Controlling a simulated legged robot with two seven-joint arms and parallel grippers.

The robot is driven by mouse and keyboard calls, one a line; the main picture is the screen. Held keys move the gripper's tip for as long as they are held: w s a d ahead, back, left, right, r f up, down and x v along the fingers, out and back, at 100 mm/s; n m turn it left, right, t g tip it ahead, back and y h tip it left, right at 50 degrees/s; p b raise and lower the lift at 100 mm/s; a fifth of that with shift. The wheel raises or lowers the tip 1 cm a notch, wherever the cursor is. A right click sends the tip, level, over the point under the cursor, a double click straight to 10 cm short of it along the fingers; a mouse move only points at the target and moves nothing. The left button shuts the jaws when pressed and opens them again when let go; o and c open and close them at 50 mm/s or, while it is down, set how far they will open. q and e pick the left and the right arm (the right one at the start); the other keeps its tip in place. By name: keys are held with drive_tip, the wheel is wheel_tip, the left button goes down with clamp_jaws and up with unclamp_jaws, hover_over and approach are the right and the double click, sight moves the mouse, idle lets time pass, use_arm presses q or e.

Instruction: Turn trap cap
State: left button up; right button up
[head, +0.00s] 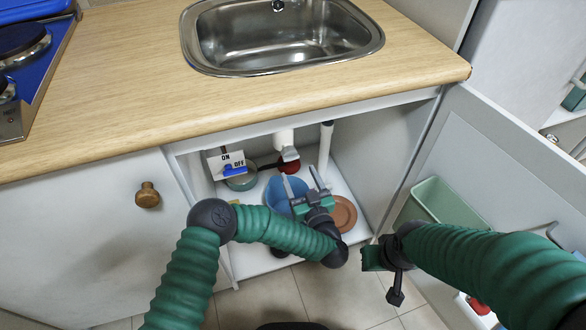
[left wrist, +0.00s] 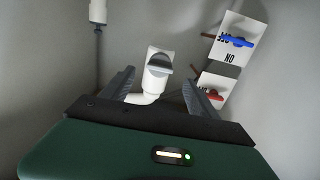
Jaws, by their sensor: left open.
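The trap cap (left wrist: 159,66) is a grey disc with a raised grip bar, on a white trap (left wrist: 143,98) in the left wrist view. In the head view the white drain pipe (head: 284,138) shows under the sink, but I cannot make out the cap. My left gripper (head: 302,181) is inside the open cabinet with its fingers apart and empty. In the left wrist view the cap appears between the fingertips (left wrist: 160,83), beyond them; I see no contact. My right gripper (head: 384,258) is outside, near the open door; its jaws are unclear.
A valve plate with a blue handle (left wrist: 238,41) and one with a red handle (left wrist: 215,96) are right of the cap. A blue bowl (head: 277,196) and brown plate (head: 343,212) are on the cabinet floor. The open door (head: 480,150) carries a green bin (head: 446,205).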

sight(292, 159)
use_arm(q)
drive_tip(key=b+x, duration=0.2)
drive_tip(key=x, duration=0.4)
drive_tip(key=shift+w, duration=0.15)
drive_tip(key=c, duration=1.4)
drive_tip(key=shift+o, duration=0.2)
use_arm(e)
drive_tip(key=x, duration=0.2)
drive_tip(key=shift+s+f, duration=0.2)
drive_tip(key=shift+f, duration=0.3)
drive_tip(key=shift+r, duration=0.1)
